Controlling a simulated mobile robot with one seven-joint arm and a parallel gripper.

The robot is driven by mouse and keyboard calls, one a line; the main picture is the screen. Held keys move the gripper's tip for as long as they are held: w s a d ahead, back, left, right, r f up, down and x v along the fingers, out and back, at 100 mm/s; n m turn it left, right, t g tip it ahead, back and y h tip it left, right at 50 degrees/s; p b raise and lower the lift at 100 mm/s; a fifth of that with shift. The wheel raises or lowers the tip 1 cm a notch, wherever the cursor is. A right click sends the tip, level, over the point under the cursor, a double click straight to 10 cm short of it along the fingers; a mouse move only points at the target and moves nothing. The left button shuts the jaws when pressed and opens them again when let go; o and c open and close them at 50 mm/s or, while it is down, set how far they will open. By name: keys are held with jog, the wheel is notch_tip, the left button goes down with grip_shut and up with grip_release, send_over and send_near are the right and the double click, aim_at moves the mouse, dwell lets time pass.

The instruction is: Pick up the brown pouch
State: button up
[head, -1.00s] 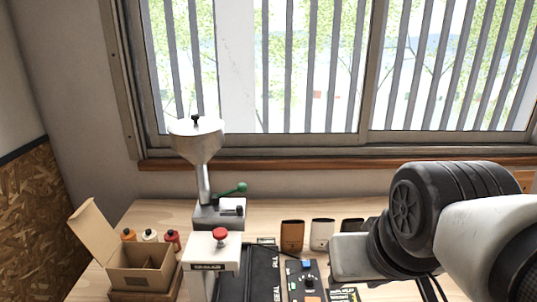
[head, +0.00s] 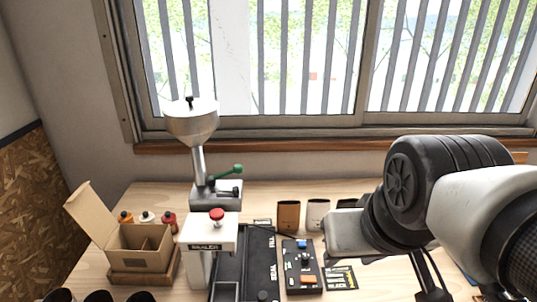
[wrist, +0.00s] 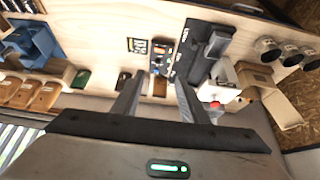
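The brown pouch (head: 288,216) stands upright at the back of the wooden table, left of a white pouch (head: 318,214). A dark pouch, partly covered by my arm, stands further right. In the wrist view, what looks like the brown pouch (wrist: 159,87) shows between my fingers, beyond their tips. My gripper (wrist: 158,98) is open and empty, its two fingers spread apart. In the head view only the hand's grey body shows, right of the pouches; the fingers are hidden there.
A black sealer with a white head (head: 209,231) and a control box (head: 302,266) sit in front of the pouches. A grinder (head: 215,192) stands behind left. An open cardboard box (head: 139,250) and small bottles are further left. Dark cups (head: 97,296) stand at the front.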

jog(key=o, duration=0.5)
jog(key=shift+w+r, duration=0.1)
jog(key=shift+w, duration=0.1)
jog(key=o, duration=0.3)
jog(key=shift+g, duration=0.3)
jog(key=w+b, duration=0.1)
jog(key=w, duration=0.2)
jog(key=w+r, duration=0.1)
jog(key=w, duration=0.3)
jog(key=w+b, duration=0.1)
jog(key=w, duration=0.3)
jog(key=shift+w+a+r+b, duration=0.25)
jog(key=shift+r+b, duration=0.1)
jog(key=shift+o, duration=0.2)
jog(key=g+b, duration=0.2)
jog(key=b, duration=0.4)
send_over(288, 212)
jog(key=s, duration=0.3)
notch_tip(288, 212, down, 18)
jog(key=x, duration=1.2)
jog(key=w+x, duration=0.1)
jog(key=x, duration=0.5)
jog(key=shift+d+r+p, duration=0.15)
jog(key=shift+d+p, duration=0.05)
jog(key=shift+p, duration=0.2)
